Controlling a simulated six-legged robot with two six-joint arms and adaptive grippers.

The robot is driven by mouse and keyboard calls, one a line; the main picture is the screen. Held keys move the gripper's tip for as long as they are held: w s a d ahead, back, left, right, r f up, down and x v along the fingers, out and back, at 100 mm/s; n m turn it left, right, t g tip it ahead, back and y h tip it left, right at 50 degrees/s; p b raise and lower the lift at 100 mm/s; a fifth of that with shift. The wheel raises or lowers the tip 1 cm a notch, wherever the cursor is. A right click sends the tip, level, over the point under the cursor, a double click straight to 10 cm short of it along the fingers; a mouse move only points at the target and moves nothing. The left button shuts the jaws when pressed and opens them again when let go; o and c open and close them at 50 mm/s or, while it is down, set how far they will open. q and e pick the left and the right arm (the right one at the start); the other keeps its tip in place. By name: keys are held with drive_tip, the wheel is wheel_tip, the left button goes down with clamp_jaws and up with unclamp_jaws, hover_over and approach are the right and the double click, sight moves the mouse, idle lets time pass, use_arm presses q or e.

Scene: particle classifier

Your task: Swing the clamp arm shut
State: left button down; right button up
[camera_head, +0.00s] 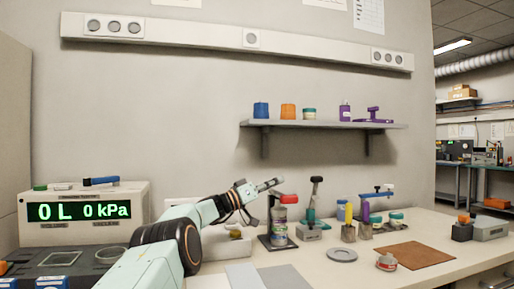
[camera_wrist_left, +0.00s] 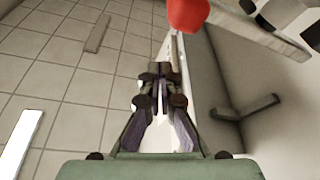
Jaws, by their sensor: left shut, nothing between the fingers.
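My left gripper (camera_head: 274,183) reaches in from the left, raised above the bench, and is shut and empty. Its tips are just above and left of a red handle (camera_head: 290,199), which tops a stand holding a grey jar-like body (camera_head: 279,222) on a dark base plate (camera_head: 268,242). This looks like the clamp; its arm's exact angle is hard to tell. In the left wrist view the shut fingers (camera_wrist_left: 163,75) point up the picture, and the red handle (camera_wrist_left: 188,14) shows at the top, apart from them. My right gripper is not in view.
A black-handled upright tool (camera_head: 315,190) stands right of the clamp. A grey disc (camera_head: 342,255), a small red-and-white ring-like item (camera_head: 386,263) and a brown mat (camera_head: 413,256) lie in front. A shelf (camera_head: 330,125) hangs behind.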

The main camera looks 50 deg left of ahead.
sight(282, 197)
use_arm(q)
drive_tip(key=shift+s+d+f+m+h, duration=0.1)
drive_tip(key=shift+d+f+m+h, duration=0.2)
drive_tip(key=shift+f, duration=0.55)
drive_tip(key=shift+s+d+f+m+h, duration=0.1)
drive_tip(key=shift+f+m, duration=0.35)
drive_tip(key=shift+f, duration=0.35)
drive_tip(key=shift+s+d+f+m+h, duration=0.1)
drive_tip(key=shift+d+f+m+h, duration=0.2)
drive_tip(key=shift+f, duration=0.55)
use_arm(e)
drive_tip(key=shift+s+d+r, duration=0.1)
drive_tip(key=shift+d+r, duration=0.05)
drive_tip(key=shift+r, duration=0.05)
use_arm(q)
drive_tip(key=shift+a+f, duration=0.1)
drive_tip(key=shift+f, duration=0.1)
drive_tip(key=shift+r, duration=0.1)
wheel_tip(282, 197, up, 5)
drive_tip(key=v, duration=1)
drive_tip(key=shift+a, duration=0.4)
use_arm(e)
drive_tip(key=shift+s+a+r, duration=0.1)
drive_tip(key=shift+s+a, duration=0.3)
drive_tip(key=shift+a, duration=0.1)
